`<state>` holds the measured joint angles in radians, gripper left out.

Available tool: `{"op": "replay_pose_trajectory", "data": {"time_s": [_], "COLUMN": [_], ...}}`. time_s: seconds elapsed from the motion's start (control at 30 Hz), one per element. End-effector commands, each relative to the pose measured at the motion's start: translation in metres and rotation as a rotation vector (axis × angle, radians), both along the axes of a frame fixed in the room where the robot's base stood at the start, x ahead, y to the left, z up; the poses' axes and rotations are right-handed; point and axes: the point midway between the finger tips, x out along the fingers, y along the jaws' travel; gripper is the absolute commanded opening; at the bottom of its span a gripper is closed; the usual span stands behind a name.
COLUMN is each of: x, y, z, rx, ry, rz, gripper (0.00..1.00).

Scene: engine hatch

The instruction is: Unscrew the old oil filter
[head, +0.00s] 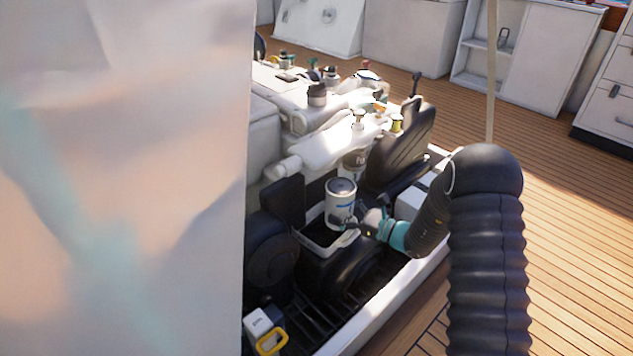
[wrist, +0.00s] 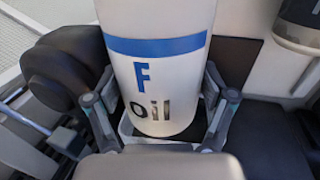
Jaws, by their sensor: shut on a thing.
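A white oil filter (head: 340,205) with a blue band and a grey end on top stands upright beside the engine. In the wrist view the oil filter (wrist: 160,75) fills the middle, with "F" and "oil" lettered on it. My gripper (head: 352,226) reaches it from the right, low on its body. In the wrist view the fingers of my gripper (wrist: 160,112) lie one on each side of the filter, shut on it. The filter's far side is hidden, and I cannot tell whether it is still threaded on.
A white-rimmed tray (head: 318,246) lies under the filter. A second canister (head: 354,162) is close behind it, under the white engine parts (head: 335,140). Black engine parts (head: 275,250) crowd the left. A box with a yellow handle (head: 271,341) sits at lower left. Wooden deck (head: 560,230) is open on the right.

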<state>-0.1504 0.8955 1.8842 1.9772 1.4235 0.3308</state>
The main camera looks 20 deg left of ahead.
Motion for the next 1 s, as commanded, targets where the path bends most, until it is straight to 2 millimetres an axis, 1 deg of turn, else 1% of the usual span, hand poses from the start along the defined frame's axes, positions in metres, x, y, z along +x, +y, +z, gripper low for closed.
{"op": "replay_pose_trajectory", "data": {"time_s": [1.0], "x": [-0.024], "y": [-0.043], "z": [0.001], "rx": [0.001], "ry": [-0.001], "rz": [-0.001], "gripper": [0.2]}}
